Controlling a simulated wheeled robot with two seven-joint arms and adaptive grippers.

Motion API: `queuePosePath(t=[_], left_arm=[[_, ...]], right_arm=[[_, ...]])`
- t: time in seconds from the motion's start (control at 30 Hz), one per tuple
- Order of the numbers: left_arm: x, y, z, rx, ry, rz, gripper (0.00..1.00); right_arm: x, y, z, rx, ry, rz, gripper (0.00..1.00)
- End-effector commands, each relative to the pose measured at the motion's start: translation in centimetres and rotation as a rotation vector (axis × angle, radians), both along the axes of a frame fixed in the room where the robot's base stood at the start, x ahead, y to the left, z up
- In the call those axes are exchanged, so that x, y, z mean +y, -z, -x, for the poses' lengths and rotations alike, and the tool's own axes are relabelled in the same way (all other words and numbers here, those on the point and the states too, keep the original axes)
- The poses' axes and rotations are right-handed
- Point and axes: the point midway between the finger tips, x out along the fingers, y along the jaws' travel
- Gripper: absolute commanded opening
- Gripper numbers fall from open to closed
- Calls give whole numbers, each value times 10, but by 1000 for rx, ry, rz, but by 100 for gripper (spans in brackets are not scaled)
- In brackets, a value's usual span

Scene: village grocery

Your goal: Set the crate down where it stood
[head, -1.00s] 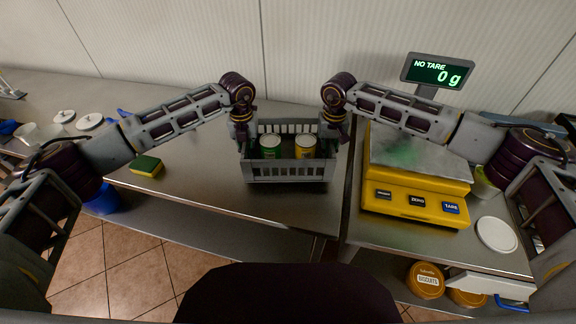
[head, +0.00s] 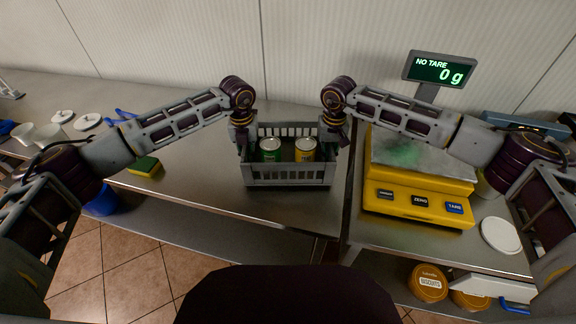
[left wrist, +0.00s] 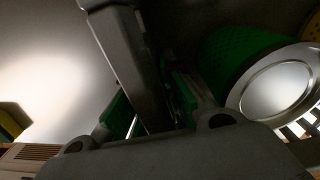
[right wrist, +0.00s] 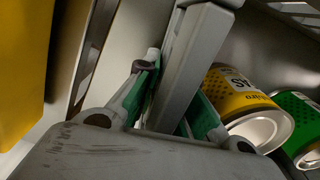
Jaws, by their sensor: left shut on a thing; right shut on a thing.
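The grey slatted crate (head: 287,175) is at the middle of the steel counter in the head view. A green can (head: 270,149) and a yellow can (head: 305,149) stand upright in it. My left gripper (head: 241,140) is shut on the crate's left wall, and that wall shows between its fingers in the left wrist view (left wrist: 150,100). My right gripper (head: 334,138) is shut on the crate's right wall, also seen in the right wrist view (right wrist: 188,75). I cannot tell whether the crate's underside touches the counter.
A sponge (head: 145,166) lies to the left. Counter (head: 205,185) is clear left of the crate.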

Motion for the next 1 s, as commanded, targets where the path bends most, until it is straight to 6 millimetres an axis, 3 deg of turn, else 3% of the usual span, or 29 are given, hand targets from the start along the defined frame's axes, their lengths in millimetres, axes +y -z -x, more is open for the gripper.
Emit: queuePosePath(t=[0.17, 0.2, 0.33, 0.77, 1.0], left_arm=[[0, 3, 0, -2, 0, 1, 0], [0, 3, 0, 0, 0, 0, 16], [0, 3, 0, 0, 0, 0, 32], [0, 0, 0, 0, 0, 0, 32], [0, -18, -1, -1, 0, 0, 32]], right_arm=[[0, 3, 0, -2, 0, -1, 0], [0, 3, 0, 0, 0, 0, 16], [0, 3, 0, 0, 0, 0, 32], [0, 3, 0, 0, 0, 0, 32], [0, 3, 0, 0, 0, 0, 32]])
